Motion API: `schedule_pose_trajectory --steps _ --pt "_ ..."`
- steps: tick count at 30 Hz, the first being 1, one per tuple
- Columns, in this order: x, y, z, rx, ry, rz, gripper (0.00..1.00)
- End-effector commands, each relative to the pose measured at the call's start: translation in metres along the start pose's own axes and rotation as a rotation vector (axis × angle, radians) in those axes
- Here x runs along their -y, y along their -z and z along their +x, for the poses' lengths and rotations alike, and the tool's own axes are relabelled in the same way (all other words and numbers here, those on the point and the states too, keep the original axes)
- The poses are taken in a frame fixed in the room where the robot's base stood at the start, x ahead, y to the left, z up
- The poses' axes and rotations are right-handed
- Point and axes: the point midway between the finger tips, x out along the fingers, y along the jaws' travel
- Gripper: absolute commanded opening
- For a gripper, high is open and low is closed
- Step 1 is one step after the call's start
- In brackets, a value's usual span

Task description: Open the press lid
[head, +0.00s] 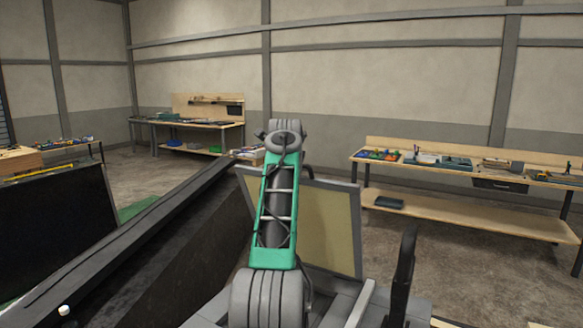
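A flat panel with a tan face and grey frame (332,225) stands tilted up behind my arm, right of centre in the head view. It may be the press lid, but I cannot tell for sure. Below it are light grey surfaces, partly hidden by my arm. A black upright bar like a handle (402,272) stands to the right of the panel. My green and grey arm rises in front of the panel and hides its left part. My gripper does not show; it is hidden beyond the arm or out of frame.
A long black beam-like structure (128,248) runs diagonally across the left, with a small white knob (64,310) near its lower end. A large dark panel (58,232) stands farther left. Workbenches with tools (455,209) (190,122) line the far walls. Bare floor shows at right.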

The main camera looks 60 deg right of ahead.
Motion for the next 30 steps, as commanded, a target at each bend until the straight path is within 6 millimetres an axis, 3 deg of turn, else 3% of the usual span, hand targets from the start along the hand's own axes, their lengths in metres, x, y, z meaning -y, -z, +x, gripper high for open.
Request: schedule_pose_trajectory --steps 12,13,20,30 --pt "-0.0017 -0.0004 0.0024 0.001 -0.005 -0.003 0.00" --pt "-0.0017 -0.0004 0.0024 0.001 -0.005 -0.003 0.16" --pt "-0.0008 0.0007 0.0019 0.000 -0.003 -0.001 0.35" --pt "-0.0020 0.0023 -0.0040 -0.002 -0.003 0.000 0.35"
